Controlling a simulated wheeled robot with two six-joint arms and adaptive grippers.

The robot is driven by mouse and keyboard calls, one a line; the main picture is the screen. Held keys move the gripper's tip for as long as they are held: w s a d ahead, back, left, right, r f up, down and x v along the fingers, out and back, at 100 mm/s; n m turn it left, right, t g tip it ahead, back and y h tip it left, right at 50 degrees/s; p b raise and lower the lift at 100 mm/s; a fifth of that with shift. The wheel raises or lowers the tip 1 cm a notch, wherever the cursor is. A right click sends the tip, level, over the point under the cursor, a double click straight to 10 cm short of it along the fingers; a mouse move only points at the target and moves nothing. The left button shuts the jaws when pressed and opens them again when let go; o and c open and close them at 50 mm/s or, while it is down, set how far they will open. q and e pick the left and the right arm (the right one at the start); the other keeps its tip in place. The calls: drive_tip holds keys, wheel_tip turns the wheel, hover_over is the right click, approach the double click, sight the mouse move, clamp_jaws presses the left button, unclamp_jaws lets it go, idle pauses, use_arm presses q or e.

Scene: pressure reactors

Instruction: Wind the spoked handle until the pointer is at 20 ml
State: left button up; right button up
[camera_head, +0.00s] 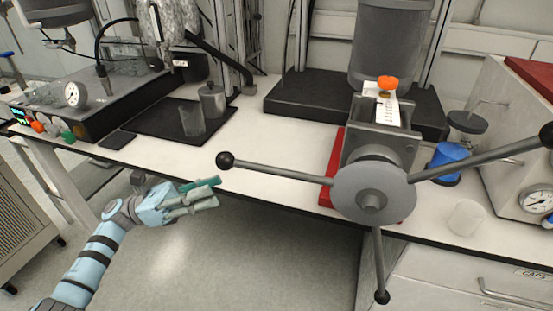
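The spoked handle (372,193) is a grey hub with three visible spokes, each ending in a black ball. One spoke points left to a ball (226,160), one points down and one points up to the right. Behind the hub is a grey block with a white marked scale (388,111) and an orange piece (388,83) at its top. The scale reading is too small to tell, and I cannot make out the pointer. My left gripper (216,191) is open and empty, below the left ball and apart from it. My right gripper is not in view.
A gauge box (525,150) stands at the far right. A black tray (165,125) with small vessels lies at left. The floor space before the bench is clear.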

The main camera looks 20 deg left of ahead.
use_arm(q)
drive_tip(key=p, duration=0.2)
approach(270, 171)
drive_tip(key=d, duration=0.1)
drive_tip(key=x, duration=0.5)
drive_tip(key=w+p+x, duration=0.1)
drive_tip(key=x, duration=0.2)
drive_tip(key=shift+a, duration=0.1)
drive_tip(key=shift+d+r, duration=0.15)
drive_tip(key=shift+d, duration=0.25)
drive_tip(key=shift+w, duration=0.1)
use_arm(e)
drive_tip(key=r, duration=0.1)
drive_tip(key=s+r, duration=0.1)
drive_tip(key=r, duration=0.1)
use_arm(q)
drive_tip(key=shift+c, duration=0.6)
clamp_jaws()
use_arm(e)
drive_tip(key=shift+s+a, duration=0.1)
